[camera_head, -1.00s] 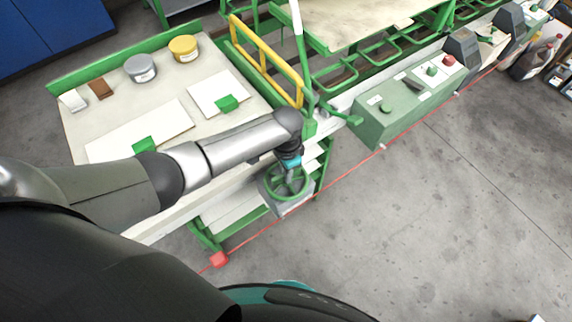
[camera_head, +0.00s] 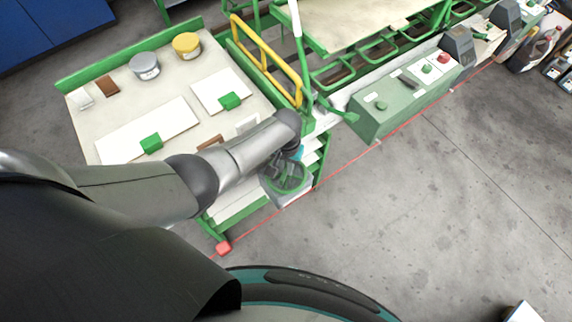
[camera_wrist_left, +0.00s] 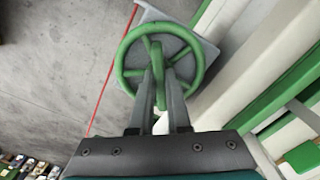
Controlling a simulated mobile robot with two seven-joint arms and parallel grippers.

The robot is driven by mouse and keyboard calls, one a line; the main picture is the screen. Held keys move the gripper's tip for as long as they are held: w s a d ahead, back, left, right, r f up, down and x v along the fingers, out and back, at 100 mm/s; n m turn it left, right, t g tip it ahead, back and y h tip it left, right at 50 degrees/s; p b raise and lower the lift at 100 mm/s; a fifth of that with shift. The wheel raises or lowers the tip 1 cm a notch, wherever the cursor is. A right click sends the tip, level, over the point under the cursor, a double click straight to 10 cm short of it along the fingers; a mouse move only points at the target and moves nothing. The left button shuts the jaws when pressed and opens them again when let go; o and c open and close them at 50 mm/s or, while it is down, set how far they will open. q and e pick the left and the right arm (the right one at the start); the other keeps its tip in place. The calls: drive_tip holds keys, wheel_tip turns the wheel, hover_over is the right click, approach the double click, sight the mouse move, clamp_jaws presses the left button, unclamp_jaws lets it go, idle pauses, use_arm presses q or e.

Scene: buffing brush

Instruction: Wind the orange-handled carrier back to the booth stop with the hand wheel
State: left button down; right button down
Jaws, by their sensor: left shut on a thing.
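The green hand wheel (camera_head: 274,188) sits on a grey mount at the front right corner of the cream-topped bench. In the left wrist view, the wheel (camera_wrist_left: 124,60) faces me, with its spokes and rim clear. My left gripper (camera_head: 291,170) reaches down over it. In the wrist view, the fingers (camera_wrist_left: 157,78) are closed on a green upright grip of the wheel, inside the rim's outline. The forearm hides part of the bench. My right gripper is out of view.
A green control box (camera_head: 385,109) with buttons stands right of the wheel. The bench (camera_head: 110,110) holds tins, white panels and green blocks.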

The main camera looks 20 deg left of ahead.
sight(286, 168)
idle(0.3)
use_arm(q)
drive_tip(key=c, duration=0.9)
unclamp_jaws()
drive_tip(key=shift+r+p, duration=0.4)
drive_tip(key=shift+r, duration=0.2)
drive_tip(key=shift+r+p, duration=2.75)
drive_tip(key=shift+r, duration=4.3)
